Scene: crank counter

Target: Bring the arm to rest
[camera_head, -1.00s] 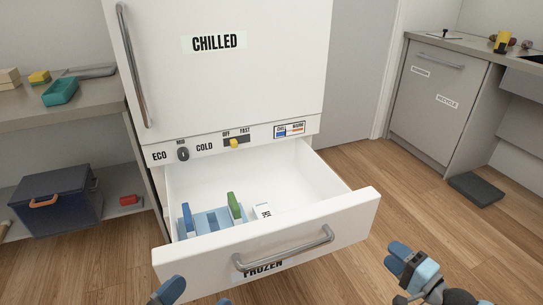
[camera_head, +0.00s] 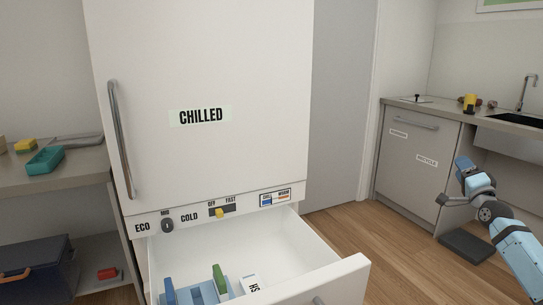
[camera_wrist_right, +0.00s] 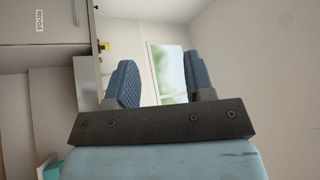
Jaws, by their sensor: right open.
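My right gripper (camera_head: 464,164) is raised at the right of the head view, in front of the grey counter unit, and holds nothing. In the right wrist view its two blue ridged fingers (camera_wrist_right: 162,78) stand apart with an empty gap between them. My left gripper is out of view. The white fridge (camera_head: 200,70) stands in the middle with its CHILLED door closed. Its lower drawer (camera_head: 340,279) is pulled open, and its front is cut off by the bottom edge.
The drawer holds a light blue rack with a blue and a green piece (camera_head: 219,277), and a white box (camera_head: 252,284). A shelf at left carries a teal tray (camera_head: 44,160). A dark mat (camera_head: 466,246) lies on the floor by the counter (camera_head: 420,165).

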